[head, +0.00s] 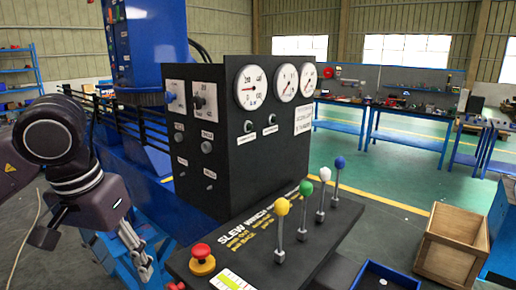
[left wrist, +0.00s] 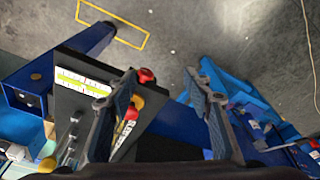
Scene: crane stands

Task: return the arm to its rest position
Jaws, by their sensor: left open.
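My left arm comes in from the left in the head view, and its gripper (head: 128,252) hangs beside the left side of the black control console (head: 232,196). In the left wrist view the two fingers of this gripper (left wrist: 161,84) are spread apart with nothing between them. The red mushroom button (head: 203,260) is to the right of the gripper in the head view; it also shows in the left wrist view (left wrist: 146,75), close to one fingertip in the picture. I cannot tell the gap in depth. My right gripper is not in view.
The console carries levers with yellow (head: 282,206), green (head: 306,188), white (head: 325,174) and blue (head: 340,162) knobs, and round gauges. A blue column (head: 157,45) and dark railing stand behind the gripper. A wooden crate (head: 452,246) is at right; workbenches stand far back.

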